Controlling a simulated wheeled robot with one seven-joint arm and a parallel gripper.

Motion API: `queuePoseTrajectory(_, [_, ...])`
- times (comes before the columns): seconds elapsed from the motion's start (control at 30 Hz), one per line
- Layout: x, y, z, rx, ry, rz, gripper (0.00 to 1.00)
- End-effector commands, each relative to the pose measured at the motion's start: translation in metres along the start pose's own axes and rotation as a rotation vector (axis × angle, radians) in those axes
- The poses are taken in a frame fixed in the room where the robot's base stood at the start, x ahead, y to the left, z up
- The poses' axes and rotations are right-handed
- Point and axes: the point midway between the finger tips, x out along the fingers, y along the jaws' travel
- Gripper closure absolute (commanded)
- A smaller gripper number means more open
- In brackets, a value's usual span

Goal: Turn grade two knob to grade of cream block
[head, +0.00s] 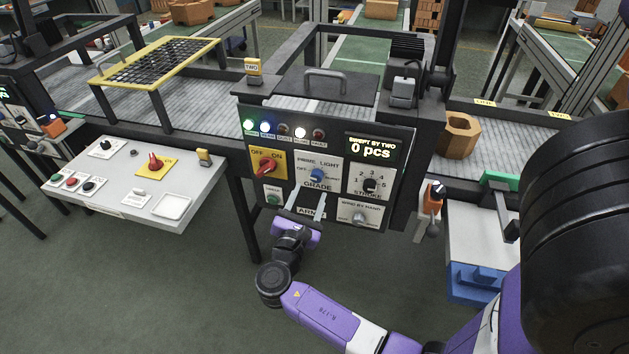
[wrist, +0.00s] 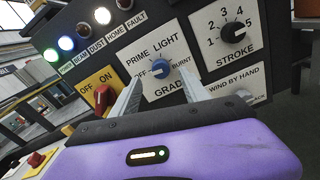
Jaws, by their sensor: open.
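The blue grade knob (head: 317,175) is on a white plate on the front panel of the machine marked TWO. In the wrist view the knob (wrist: 158,68) has OFF, PRIME, LIGHT and BURNT around it; its pointer is too small to read surely. My gripper (head: 306,201) is open and empty just below and in front of the panel. In the wrist view its fingers (wrist: 160,80) point at the panel, one on each side of the knob; contact is not clear. A tan, hollow, many-sided block (head: 459,136) stands on the conveyor at the right; no plainly cream block shows.
The red OFF/ON switch (head: 266,166) is left of the knob, the black STROKE knob (head: 370,185) right, and the WIND BY HAND knob (head: 359,217) lower right. The display (head: 374,148) reads 0 pcs. A control desk (head: 140,185) stands left. Open floor lies below.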

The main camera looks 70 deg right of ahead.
Motion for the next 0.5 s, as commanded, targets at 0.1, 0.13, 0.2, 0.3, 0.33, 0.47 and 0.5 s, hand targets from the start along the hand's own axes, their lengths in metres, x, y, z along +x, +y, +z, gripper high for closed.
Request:
queuePoseTrajectory(0.1, [0.020, 0.000, 0.002, 0.001, 0.000, -0.003, 0.47])
queuePoseTrajectory(0.13, [0.025, 0.000, 0.002, 0.001, 0.000, -0.002, 0.47])
queuePoseTrajectory(0.2, [0.035, 0.000, 0.002, 0.003, 0.001, -0.001, 0.47])
queuePoseTrajectory(0.3, [0.047, 0.000, 0.001, 0.003, 0.001, -0.001, 0.47])
queuePoseTrajectory(0.33, [0.050, 0.000, 0.001, 0.003, 0.002, 0.000, 0.47])
queuePoseTrajectory(0.47, [0.058, 0.000, 0.000, 0.003, 0.003, 0.002, 0.47])
queuePoseTrajectory(0.5, [0.059, 0.000, 0.000, 0.003, 0.003, 0.002, 0.47])
